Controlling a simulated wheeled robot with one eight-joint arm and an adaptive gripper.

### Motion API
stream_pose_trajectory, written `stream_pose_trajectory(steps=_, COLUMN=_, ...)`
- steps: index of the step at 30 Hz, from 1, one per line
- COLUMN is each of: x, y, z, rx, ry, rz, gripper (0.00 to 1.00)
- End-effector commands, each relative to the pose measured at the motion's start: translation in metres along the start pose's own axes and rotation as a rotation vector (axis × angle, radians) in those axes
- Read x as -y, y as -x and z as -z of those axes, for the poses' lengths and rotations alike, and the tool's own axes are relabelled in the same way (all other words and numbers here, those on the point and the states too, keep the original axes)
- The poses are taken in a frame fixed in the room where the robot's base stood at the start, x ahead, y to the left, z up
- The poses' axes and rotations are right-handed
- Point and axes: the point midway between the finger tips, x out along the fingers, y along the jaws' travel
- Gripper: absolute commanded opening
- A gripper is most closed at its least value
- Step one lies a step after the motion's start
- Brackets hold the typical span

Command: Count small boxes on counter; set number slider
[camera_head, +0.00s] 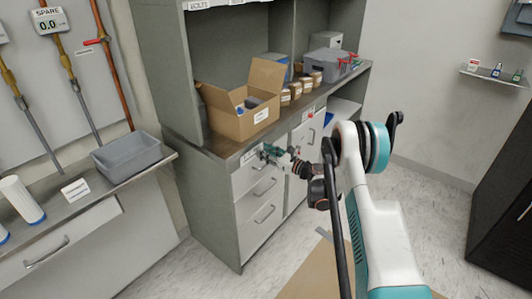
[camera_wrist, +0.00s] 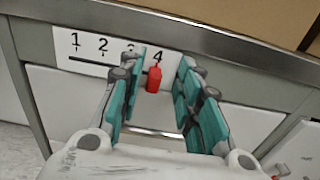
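In the wrist view a white number strip (camera_wrist: 95,50) reads 1, 2, 3, 4 along a dark slot on the counter's front edge. A red slider knob (camera_wrist: 154,78) sits at the right, just below the 4. My gripper (camera_wrist: 158,85) is open, with teal fingers left and right of the knob and visible gaps to it. In the head view my gripper (camera_head: 268,153) is at the counter front, above the drawers. Several small brown boxes with white labels (camera_head: 296,91) stand in a row on the counter (camera_head: 222,147); some partly overlap.
A large open cardboard box (camera_head: 241,116) stands at the counter's near end. A grey bin with red-handled tools (camera_head: 328,65) is farther back. A grey tub (camera_head: 127,158) sits on the left bench. Drawers (camera_head: 262,188) lie below my gripper.

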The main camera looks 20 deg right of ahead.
Motion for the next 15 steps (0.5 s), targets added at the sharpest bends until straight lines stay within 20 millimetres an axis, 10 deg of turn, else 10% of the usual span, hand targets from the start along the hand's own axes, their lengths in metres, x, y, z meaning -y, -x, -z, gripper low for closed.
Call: stream_pose_trajectory(steps=15, x=0.002, y=0.083, z=0.000, rx=0.000, ry=0.000, rz=0.004, gripper=0.32)
